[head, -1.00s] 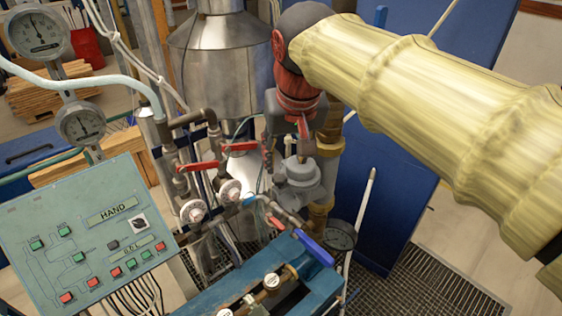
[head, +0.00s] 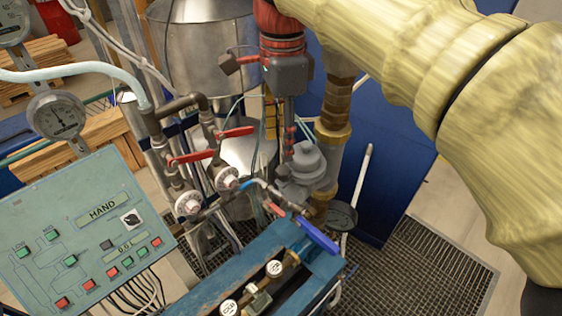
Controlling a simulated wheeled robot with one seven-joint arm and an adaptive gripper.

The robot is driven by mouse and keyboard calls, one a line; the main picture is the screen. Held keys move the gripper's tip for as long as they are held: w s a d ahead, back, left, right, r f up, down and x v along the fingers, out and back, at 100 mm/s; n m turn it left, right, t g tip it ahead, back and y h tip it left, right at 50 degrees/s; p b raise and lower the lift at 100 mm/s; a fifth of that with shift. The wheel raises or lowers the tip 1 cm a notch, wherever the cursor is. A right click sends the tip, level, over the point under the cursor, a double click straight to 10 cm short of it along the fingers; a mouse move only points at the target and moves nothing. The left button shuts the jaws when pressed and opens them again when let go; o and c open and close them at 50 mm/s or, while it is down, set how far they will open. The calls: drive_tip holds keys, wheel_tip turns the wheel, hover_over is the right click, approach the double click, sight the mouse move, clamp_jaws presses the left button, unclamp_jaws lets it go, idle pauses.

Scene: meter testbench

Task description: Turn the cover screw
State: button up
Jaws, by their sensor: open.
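My gripper (head: 286,138) hangs from its red wrist in the upper middle of the head view, pointing down. It is open, with nothing seen between its fingers, which are small and hard to separate from the pipes behind. A grey domed meter body (head: 308,165) stands just right of and below the fingers, on the pipework. A gap seems to show between them, but the depth is unclear. I cannot make out the cover screw in this view.
Red-handled valves (head: 235,132) and pipes crowd the left of the gripper. A green control panel (head: 75,235) stands at lower left, with a round gauge (head: 57,115) above it. A blue bench (head: 225,275) with a blue lever (head: 318,236) lies in front. Floor grating (head: 425,270) is clear at right.

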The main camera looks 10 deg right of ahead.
sight(282, 170)
drive_tip(key=shift+f, duration=3.85)
drive_tip(key=shift+w, duration=0.1)
drive_tip(key=c, duration=1.1)
clamp_jaws()
